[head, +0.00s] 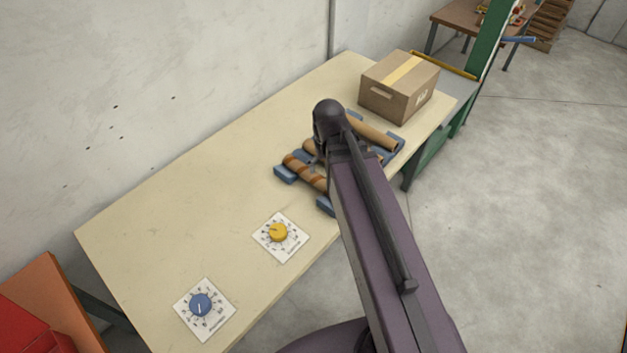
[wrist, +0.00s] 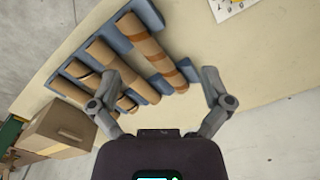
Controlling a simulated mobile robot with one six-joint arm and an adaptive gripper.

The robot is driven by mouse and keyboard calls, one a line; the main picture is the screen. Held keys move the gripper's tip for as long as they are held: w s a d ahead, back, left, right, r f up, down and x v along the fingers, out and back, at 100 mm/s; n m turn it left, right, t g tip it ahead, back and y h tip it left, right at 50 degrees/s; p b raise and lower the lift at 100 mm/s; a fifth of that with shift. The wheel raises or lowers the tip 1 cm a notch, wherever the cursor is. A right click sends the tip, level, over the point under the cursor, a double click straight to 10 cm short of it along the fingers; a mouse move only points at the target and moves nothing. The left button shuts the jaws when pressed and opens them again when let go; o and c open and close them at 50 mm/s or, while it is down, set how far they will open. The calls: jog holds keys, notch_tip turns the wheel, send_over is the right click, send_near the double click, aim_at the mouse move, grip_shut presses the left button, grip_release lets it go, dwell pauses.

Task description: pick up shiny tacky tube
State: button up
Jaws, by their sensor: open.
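Several brown cardboard tubes lie side by side on blue cradles (wrist: 147,14) on the table. The tube nearest the dials has darker orange-brown bands (wrist: 152,49); in the head view this banded tube (head: 303,171) is partly covered by my arm. A plainer tube (wrist: 118,70) lies beside it, and more tubes with dark bands lie toward the box. I cannot tell for sure which is shiny and tacky. My gripper (wrist: 162,82) is open and empty, its fingers spread above the rack, the banded tube's end between them in the wrist view. In the head view my arm hides the fingers.
A cardboard box (head: 399,88) stands at the table's far end, past the tubes. Cards with a yellow dial (head: 278,233) and a blue dial (head: 201,304) lie on the near part of the table (head: 180,215). A wall runs along the left side; open floor lies to the right.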

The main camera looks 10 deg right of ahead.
aim_at(311, 176)
jog(key=w+f+n+b, duration=0.3)
jog(key=w+f+b, duration=0.1)
jog(key=w, duration=0.3)
jog(key=w+f+n+b, duration=0.3)
jog(key=w+f+b, duration=0.1)
jog(key=w, duration=0.4)
jog(key=shift+w+f, duration=0.2)
jog(key=shift+f, duration=0.3)
jog(key=shift+f, duration=0.1)
jog(key=f+b, duration=0.8)
jog(key=shift+s+a+f+b, duration=0.1)
jog(key=shift+a+f+b, duration=0.1)
jog(key=shift+b, duration=0.2)
jog(key=shift+f, duration=0.2)
jog(key=f+b, duration=0.5)
jog(key=shift+a, duration=0.25)
